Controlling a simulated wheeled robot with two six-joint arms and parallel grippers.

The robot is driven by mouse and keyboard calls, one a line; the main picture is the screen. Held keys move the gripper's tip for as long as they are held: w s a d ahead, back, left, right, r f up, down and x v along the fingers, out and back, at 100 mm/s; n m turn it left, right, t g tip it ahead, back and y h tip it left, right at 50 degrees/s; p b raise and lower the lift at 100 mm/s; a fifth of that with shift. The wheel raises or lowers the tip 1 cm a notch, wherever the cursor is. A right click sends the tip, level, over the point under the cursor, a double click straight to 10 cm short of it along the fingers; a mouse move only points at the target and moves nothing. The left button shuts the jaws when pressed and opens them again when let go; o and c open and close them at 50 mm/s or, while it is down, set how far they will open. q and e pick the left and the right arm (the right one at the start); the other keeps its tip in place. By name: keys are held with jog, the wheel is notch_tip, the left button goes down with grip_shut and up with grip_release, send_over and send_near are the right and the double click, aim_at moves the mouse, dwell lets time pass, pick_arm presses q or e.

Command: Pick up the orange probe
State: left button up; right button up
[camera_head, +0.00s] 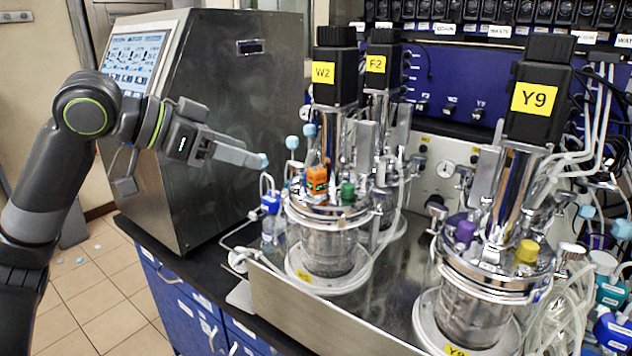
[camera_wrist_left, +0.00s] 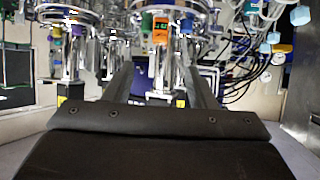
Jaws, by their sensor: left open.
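The orange probe (camera_head: 317,181) stands in the lid of the vessel (camera_head: 328,252) under the motor labelled W2, its lower part hidden in the vessel. In the left wrist view, which looks upside down, the orange probe (camera_wrist_left: 160,36) shows beyond and between the two fingers. My left gripper (camera_head: 252,158) is open and empty, to the left of the probe and slightly higher, apart from it. The same left gripper (camera_wrist_left: 162,75) shows its fingers spread in the wrist view. My right gripper is not in view.
A green probe (camera_head: 347,193) stands close right of the orange one. A blue-capped bottle (camera_head: 271,203) is left of the vessel. Motor W2 (camera_head: 335,72) rises behind the probe. A steel cabinet (camera_head: 225,110) with a screen is behind my left arm. Vessel Y9 (camera_head: 475,305) and tubing fill the right.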

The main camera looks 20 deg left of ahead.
pick_arm(q)
jog(key=p, duration=0.3)
send_near(310, 173)
jog(key=x, duration=0.5)
jog(key=shift+w+d+f, duration=0.1)
jog(key=shift+w+d, duration=0.1)
jog(key=shift+d, duration=0.05)
jog(key=p+x, duration=0.1)
jog(key=x, duration=0.2)
jog(key=shift+p, duration=0.4)
jog(key=shift+w+d+f, duration=0.4)
jog(key=shift+w, duration=0.1)
jog(key=c, duration=1.1)
